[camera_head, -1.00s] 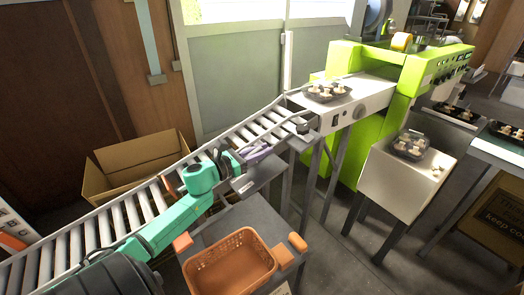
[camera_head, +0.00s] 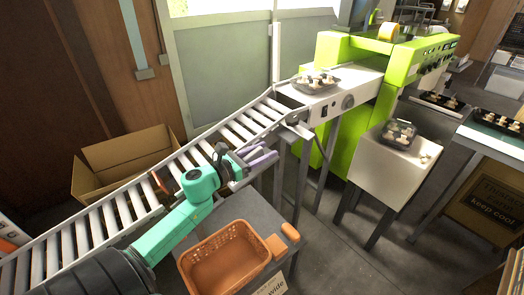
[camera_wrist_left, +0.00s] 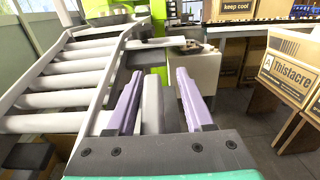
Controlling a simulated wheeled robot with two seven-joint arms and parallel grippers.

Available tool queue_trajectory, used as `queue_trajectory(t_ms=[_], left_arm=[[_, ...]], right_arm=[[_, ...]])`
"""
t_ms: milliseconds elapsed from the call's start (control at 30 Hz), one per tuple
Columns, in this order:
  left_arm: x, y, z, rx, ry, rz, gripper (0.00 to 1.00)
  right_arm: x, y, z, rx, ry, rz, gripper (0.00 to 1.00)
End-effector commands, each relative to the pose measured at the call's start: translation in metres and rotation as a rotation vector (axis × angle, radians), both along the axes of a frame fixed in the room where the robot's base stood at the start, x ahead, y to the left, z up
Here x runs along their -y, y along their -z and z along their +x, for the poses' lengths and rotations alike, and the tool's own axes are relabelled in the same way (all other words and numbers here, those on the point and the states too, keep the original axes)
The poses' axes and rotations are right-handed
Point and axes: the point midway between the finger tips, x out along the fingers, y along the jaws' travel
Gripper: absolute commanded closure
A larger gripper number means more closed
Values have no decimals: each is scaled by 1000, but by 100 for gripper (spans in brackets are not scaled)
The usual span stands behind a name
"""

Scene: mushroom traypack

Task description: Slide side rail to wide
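The side rail (camera_head: 268,138) runs along the near edge of the roller conveyor (camera_head: 127,205); my left arm covers part of it. In the left wrist view the rail (camera_wrist_left: 108,90) lies just left of the fingers. My left gripper (camera_head: 262,160) is at the conveyor's near side, fingers toward the machine. In the left wrist view its two purple fingers (camera_wrist_left: 160,100) stand apart around a grey bar (camera_wrist_left: 153,106). The bar is close to the left finger, with a gap to the right one. I cannot tell whether this bar belongs to the rail. My right gripper is not in view.
A black tray of mushrooms (camera_head: 315,82) sits at the green machine's (camera_head: 390,75) infeed. An orange basket (camera_head: 222,262) stands on a grey table below the arm. An open cardboard box (camera_head: 120,170) is behind the conveyor. Another tray (camera_head: 399,134) rests on a white stand.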

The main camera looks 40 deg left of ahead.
Motion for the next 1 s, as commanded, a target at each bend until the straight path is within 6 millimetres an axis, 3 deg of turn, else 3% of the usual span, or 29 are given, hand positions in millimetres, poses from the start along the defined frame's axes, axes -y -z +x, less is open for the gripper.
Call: queue_trajectory(t_ms=[233, 367, 800, 1000], left_arm=[[-2, 0, -2, 1, -2, 0, 48], [-6, 1, -17, -1, -2, -1, 48], [-33, 2, -108, -2, -5, 0, 48], [-41, 0, -136, 0, -3, 0, 48]], right_arm=[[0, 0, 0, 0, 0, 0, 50], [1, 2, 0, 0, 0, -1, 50], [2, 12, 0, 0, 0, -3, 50], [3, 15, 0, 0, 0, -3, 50]])
